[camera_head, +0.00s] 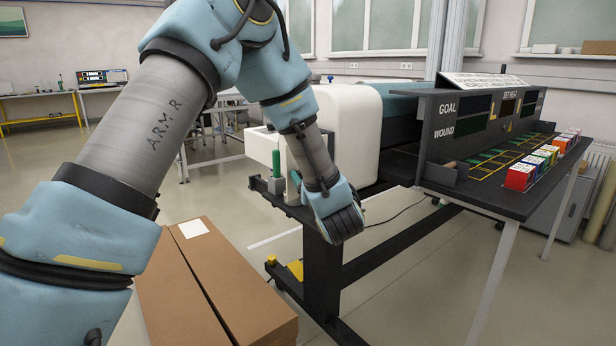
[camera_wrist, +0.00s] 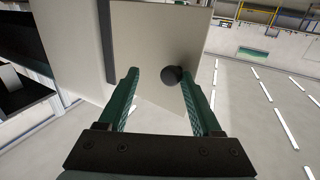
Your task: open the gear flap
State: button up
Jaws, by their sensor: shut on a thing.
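In the wrist view, a pale, flat panel that looks like the gear flap (camera_wrist: 150,35) fills the upper middle and bears a round black knob (camera_wrist: 172,75). My gripper (camera_wrist: 157,73) has two green fingers, one on each side of the knob. The knob lies close against the right fingertip; a gap shows toward the left one. In the head view, the end of my arm is low beside the near end of the white machine (camera_head: 350,115). My fingertips and the knob cannot be made out there.
A dark console (camera_head: 470,185) with colored blocks (camera_head: 520,177) stands right of the machine. A brown cardboard box (camera_head: 225,285) lies on the floor below my arm. A dark stand leg (camera_head: 322,270) is under the machine. Open floor shows in the wrist view's right side.

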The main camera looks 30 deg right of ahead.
dwell(0.3)
jog(key=shift+s+a, duration=0.1)
jog(key=b+v, duration=0.2)
jog(key=v, duration=0.8)
jog(key=shift+s, duration=0.25)
jog(key=w+a+g+p, duration=0.5)
jog(key=w+a+g, duration=0.2)
jog(key=w+a, duration=0.4)
jog(key=s+a+g+y+p, duration=0.1)
jog(key=s+a+g, duration=0.2)
jog(key=a, duration=0.6)
jog(key=s+a+g+y+p, duration=0.1)
jog(key=s+a+g, duration=0.2)
jog(key=a, duration=0.6)
jog(key=s+a+n+g+y+p, duration=0.1)
jog(key=s+a+g, duration=0.2)
jog(key=s+a, duration=0.4)
jog(key=shift+a+f+y+p, duration=0.3)
jog(key=shift+a, duration=0.7)
